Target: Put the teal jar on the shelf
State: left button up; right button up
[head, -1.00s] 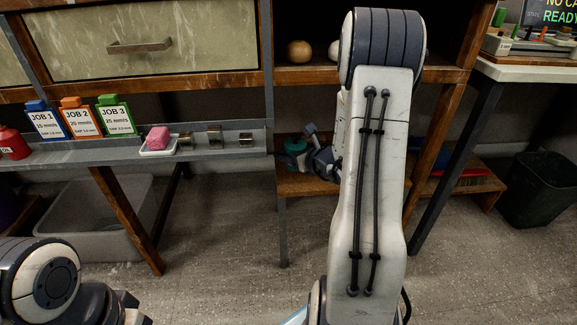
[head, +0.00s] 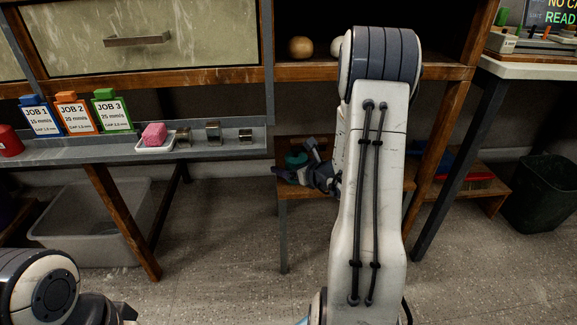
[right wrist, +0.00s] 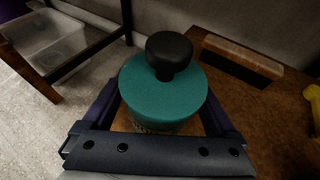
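The teal jar (right wrist: 140,94) has a round teal lid with a black knob, seen from above in the right wrist view. In the head view the teal jar (head: 295,160) shows small and partly covered at the low wooden shelf (head: 345,188). My right gripper (right wrist: 163,110) has one finger on each side of the jar and is shut on it; the fingertips are hidden under the lid. In the head view my right gripper (head: 305,172) is at the low shelf. I cannot tell whether the jar's base touches the board. My left gripper is out of view.
A metal ledge (head: 230,148) left of the low shelf holds job cards, a pink block (head: 154,133) on a white dish and metal pieces. A grey bin (head: 90,225) stands beneath. A brown block (right wrist: 240,60) lies behind the jar. A black bin (head: 545,190) stands right.

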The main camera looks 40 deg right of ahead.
jog(key=shift+r, duration=0.2)
jog(key=p+v, duration=0.4)
jog(key=v, duration=0.5)
jog(key=shift+w+d+r, duration=0.1)
jog(key=shift+r, duration=0.05)
jog(key=shift+p+v, duration=1.55)
jog(key=shift+p, duration=3.8)
